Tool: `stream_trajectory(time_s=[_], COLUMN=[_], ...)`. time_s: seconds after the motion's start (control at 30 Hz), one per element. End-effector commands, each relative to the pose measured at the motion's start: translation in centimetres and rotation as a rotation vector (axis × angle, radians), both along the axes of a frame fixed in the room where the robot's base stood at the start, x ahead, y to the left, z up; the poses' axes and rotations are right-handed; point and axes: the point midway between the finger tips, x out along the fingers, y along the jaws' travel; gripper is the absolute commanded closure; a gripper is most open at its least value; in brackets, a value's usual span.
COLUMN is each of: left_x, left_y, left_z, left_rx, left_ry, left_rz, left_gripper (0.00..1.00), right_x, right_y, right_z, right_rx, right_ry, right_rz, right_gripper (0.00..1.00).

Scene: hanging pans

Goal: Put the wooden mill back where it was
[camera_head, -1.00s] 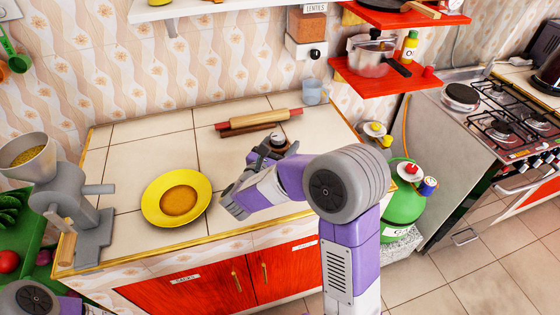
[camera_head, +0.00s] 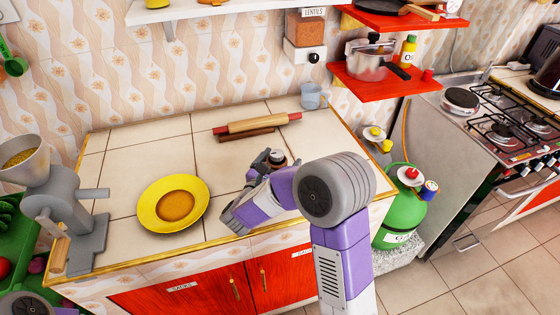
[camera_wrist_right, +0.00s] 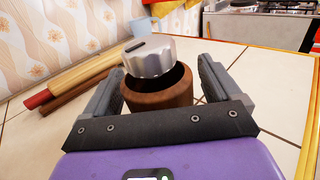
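The wooden mill (camera_head: 278,160) is at the right front part of the tiled counter, mostly hidden by my right gripper (camera_head: 275,163) in the head view. In the right wrist view the mill (camera_wrist_right: 158,93) shows a brown wooden body and a silver knob, with a dark gap between knob and rim. The fingers of my right gripper (camera_wrist_right: 160,75) stand on both sides of the body, close against it, and appear shut on it. The mill's underside is hidden, so I cannot tell whether it touches the counter. My left gripper is out of view.
A yellow plate (camera_head: 152,210) lies left of my right gripper. A rolling pin (camera_head: 257,123) lies behind it, and a blue-grey mug (camera_head: 313,97) stands at the back right. A grey grinder (camera_head: 88,240) stands at the left edge. Bare tiles lie behind the plate.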

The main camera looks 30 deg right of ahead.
Motion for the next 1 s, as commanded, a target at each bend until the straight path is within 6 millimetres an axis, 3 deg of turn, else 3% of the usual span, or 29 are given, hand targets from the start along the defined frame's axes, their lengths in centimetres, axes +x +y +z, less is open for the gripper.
stream_trajectory(time_s=[0.27,0.7,1.0], left_x=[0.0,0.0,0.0], left_y=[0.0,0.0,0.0], left_z=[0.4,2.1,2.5], left_rx=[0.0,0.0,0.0], left_ry=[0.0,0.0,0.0], left_rz=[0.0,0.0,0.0], left_gripper=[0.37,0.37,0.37], right_x=[-0.1,-4.7,-6.2], right_y=[0.3,7.9,10.2], right_z=[0.4,0.4,0.3], right_rx=[0.001,-0.001,-0.001], right_ry=[0.001,0.002,0.0], right_rz=[0.003,0.007,0.002], right_gripper=[0.09,0.09,0.09])
